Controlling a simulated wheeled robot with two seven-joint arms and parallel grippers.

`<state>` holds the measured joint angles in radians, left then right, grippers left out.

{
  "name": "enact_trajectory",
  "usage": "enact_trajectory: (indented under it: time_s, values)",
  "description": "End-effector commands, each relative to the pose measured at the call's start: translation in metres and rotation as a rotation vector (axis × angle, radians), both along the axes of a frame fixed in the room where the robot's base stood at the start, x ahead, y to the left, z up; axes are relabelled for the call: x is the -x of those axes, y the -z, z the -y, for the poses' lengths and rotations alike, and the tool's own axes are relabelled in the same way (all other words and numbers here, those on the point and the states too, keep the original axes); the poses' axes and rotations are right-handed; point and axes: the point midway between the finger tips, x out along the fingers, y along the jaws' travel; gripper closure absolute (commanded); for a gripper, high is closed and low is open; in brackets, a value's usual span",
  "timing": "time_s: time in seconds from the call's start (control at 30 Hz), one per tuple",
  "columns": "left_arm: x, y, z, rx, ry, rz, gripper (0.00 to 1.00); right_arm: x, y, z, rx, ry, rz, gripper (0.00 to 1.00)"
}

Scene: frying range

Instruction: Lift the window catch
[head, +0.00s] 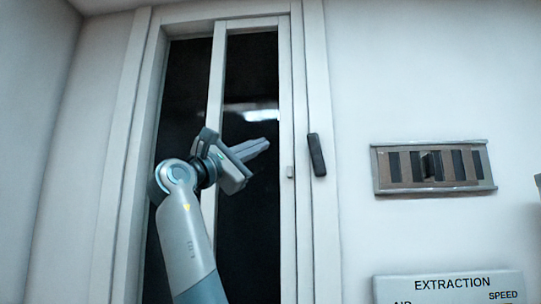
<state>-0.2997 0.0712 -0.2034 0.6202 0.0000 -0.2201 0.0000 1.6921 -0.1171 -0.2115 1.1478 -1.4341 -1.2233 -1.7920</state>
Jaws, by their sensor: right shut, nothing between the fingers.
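The window catch (317,155) is a short dark handle on the white right-hand window frame, standing nearly upright. My right gripper (264,146) is in front of the dark window pane, to the left of the catch. Its fingers are shut together and empty, pointing right and slightly up toward the catch. A gap shows in the picture between the fingertips and the catch, and they do not touch it. My left gripper is not in view.
The tall window (250,80) has dark panes and white frame bars. On the right wall are a metal-framed slotted vent (434,167) and an extraction panel (448,289). The wall between catch and vent is bare.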

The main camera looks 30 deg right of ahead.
Motion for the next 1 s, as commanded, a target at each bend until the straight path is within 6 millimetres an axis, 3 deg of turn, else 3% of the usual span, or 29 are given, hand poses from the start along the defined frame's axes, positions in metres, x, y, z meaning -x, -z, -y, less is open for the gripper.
enact_trajectory:
  time_s: [0.27,1.0]
  values:
    - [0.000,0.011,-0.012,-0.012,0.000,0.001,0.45,0.005,0.004,-0.025,-0.001,0.000,0.000,1.00]
    - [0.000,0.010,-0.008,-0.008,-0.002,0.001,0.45,0.001,0.007,-0.029,0.000,-0.006,-0.003,1.00]
